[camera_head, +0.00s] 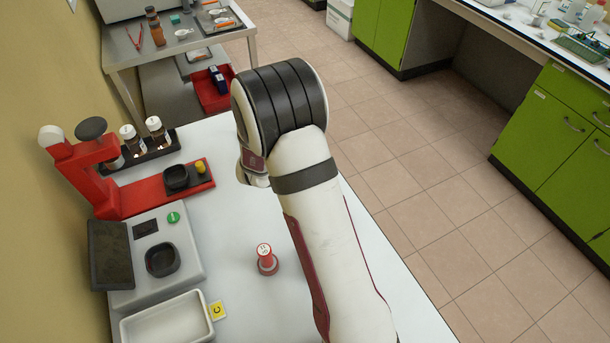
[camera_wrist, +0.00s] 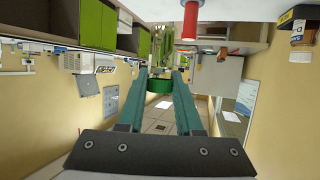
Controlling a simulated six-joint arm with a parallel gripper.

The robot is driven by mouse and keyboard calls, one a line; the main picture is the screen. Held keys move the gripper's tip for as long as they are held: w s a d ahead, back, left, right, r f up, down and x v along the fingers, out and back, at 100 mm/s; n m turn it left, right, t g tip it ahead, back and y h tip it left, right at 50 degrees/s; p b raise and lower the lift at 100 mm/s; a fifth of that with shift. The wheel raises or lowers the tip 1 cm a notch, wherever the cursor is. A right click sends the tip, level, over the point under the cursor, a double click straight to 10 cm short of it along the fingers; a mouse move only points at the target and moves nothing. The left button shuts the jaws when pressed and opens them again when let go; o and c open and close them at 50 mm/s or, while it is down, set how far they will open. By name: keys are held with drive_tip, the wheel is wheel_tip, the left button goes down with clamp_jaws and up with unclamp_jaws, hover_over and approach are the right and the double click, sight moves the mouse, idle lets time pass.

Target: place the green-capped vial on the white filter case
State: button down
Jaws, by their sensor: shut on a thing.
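In the wrist view the two teal fingers of my gripper (camera_wrist: 161,88) are shut on the green-capped vial. Its green cap (camera_wrist: 160,84) sits between the fingertips, and its clear glass body (camera_wrist: 162,50) extends above it in the picture. In the head view my gripper and the vial are hidden behind my arm. No white filter case can be identified for certain. A shallow white open tray (camera_head: 125,330) with a yellow "C" tag stands at the bottom left of the head view.
A red cylinder with a pale top (camera_head: 266,258) stands on the white table, left of my arm. A red stand (camera_head: 140,197), a grey instrument (camera_head: 190,262) and a black rack with bottles (camera_head: 150,155) fill the left side. Bare tabletop (camera_head: 235,225) lies between them and my arm.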

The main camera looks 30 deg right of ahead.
drive_tip(key=s+d+r+m+g+h, duration=0.1)
drive_tip(key=s+d+m+g+h, duration=0.45)
drive_tip(key=s, duration=0.55)
drive_tip(key=s+d+r+m+g+h, duration=0.1)
drive_tip(key=s+d+m+g+h, duration=0.35)
drive_tip(key=s+d, duration=0.6)
drive_tip(key=s+m+g+y, duration=0.2)
drive_tip(key=s+m+g, duration=0.35)
drive_tip(key=s, duration=0.65)
drive_tip(key=shift+m+h, duration=0.25)
drive_tip(key=shift+h, duration=0.05)
drive_tip(key=w+a+f, duration=0.2)
drive_tip(key=w+f, duration=0.1)
drive_tip(key=w+a+f, duration=0.2)
drive_tip(key=w+f, duration=0.1)
drive_tip(key=w+a+f, duration=0.2)
drive_tip(key=w+f, duration=0.1)
drive_tip(key=f, duration=0.1)
drive_tip(key=shift+w+a, duration=0.15)
drive_tip(key=shift+a, duration=0.2)
drive_tip(key=shift+f, duration=0.25)
drive_tip(key=c, duration=0.6)
unclamp_jaws()
drive_tip(key=shift+f, duration=0.1)
